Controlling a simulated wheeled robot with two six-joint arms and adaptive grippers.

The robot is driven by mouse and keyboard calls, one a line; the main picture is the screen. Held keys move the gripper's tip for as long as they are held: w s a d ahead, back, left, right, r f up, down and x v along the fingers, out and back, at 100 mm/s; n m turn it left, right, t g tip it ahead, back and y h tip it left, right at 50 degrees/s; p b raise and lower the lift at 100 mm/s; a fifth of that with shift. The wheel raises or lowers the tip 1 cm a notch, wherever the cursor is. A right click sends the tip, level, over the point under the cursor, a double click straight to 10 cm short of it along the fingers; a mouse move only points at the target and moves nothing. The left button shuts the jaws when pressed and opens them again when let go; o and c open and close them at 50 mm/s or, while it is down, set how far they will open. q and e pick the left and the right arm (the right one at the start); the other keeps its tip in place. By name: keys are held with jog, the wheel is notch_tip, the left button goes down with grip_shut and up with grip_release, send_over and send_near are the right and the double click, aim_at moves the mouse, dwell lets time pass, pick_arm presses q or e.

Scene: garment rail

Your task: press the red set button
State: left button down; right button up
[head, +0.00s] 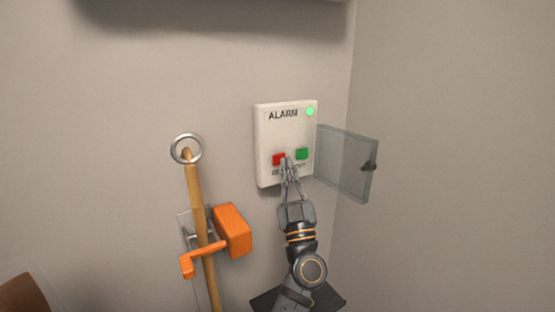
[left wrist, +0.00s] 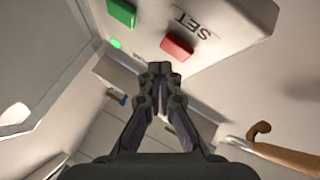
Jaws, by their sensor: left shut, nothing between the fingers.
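The white alarm panel (head: 285,135) is on the wall, with "ALARM" lettering and a lit green lamp (head: 310,111). The red set button (head: 278,159) is at its lower left and the green button (head: 302,154) to its right. In the left wrist view the red button (left wrist: 177,46) sits beside the "SET" lettering, just beyond my fingertips. My left gripper (head: 288,163) is shut and empty, with its tips in front of the panel's lower part between the two buttons. In the left wrist view its tips (left wrist: 159,68) appear near the red button; I cannot tell whether they touch it.
A clear cover (head: 345,163) stands swung open to the panel's right. A wooden pole (head: 197,215) with a metal ring hangs at the left in an orange holder (head: 232,230). The wall corner is right of the panel.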

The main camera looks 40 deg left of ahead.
pick_arm(q)
jog(key=shift+a, duration=0.1)
pick_arm(e)
jog(key=shift+w+d, duration=0.1)
jog(key=shift+d, duration=0.35)
jog(key=shift+a, duration=0.1)
jog(key=shift+a, duration=0.55)
jog(key=shift+w+d, duration=0.1)
pick_arm(q)
jog(key=shift+w+a+p, duration=0.2)
jog(key=shift+a+p, duration=0.15)
jog(key=shift+p, duration=0.25)
pick_arm(e)
jog(key=shift+d+r, duration=0.35)
jog(key=shift+r, duration=0.3)
